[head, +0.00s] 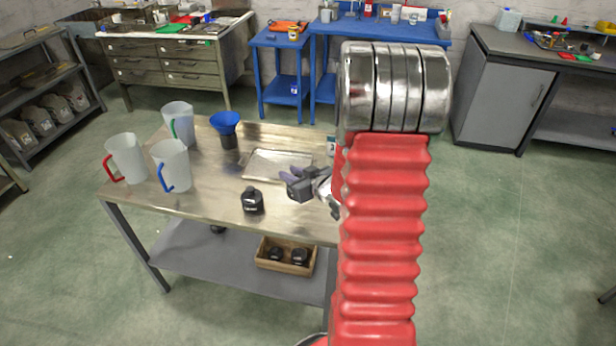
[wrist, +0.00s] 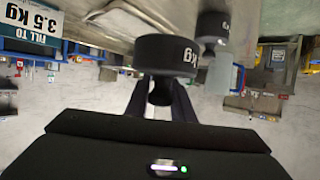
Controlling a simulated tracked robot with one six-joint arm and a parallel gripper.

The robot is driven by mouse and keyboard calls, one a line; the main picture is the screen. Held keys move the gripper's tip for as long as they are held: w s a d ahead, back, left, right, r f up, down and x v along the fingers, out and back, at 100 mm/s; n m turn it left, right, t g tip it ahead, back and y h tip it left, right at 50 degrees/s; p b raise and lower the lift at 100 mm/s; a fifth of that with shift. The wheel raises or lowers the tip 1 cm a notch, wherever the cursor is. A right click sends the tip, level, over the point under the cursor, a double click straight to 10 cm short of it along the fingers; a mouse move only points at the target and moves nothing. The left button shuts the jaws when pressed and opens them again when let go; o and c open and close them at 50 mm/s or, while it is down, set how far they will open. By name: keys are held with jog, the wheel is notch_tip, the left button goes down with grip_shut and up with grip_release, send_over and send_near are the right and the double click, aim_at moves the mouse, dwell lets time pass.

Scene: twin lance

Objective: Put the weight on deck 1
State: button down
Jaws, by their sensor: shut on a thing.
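My gripper (head: 291,178) is over the right part of the steel table, beside a flat silver plate (head: 262,172). In the wrist view, which looks upside down, its dark fingers (wrist: 160,98) are shut on the knob of a black weight (wrist: 162,55) with "kg" lettering. I cannot make out the held weight clearly in the head view. A second black weight (head: 252,203) stands upright on the table, left of the gripper; a second weight (wrist: 212,27) also shows in the wrist view. No label reading deck 1 is legible.
Three pitchers (head: 130,158) with red, blue and green handles stand at the left. A blue funnel (head: 226,122) sits on a dark base behind. A sign (wrist: 28,45) reads "FILL TO 3.5 kg". A wooden crate (head: 270,264) of black weights is on the lower shelf.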

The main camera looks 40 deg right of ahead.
jog(key=w+a, duration=0.3)
jog(key=a, duration=0.6)
jog(key=w+a+f, duration=0.1)
jog(key=w+a, duration=0.3)
jog(key=a, duration=0.5)
jog(key=w+a, duration=0.4)
jog(key=a, duration=0.5)
jog(key=shift+a+f+n+y, duration=0.2)
jog(key=shift+a+n+y, duration=0.1)
jog(key=shift+a+y, duration=0.1)
jog(key=shift+s+d, duration=0.1)
jog(key=shift+s, duration=0.05)
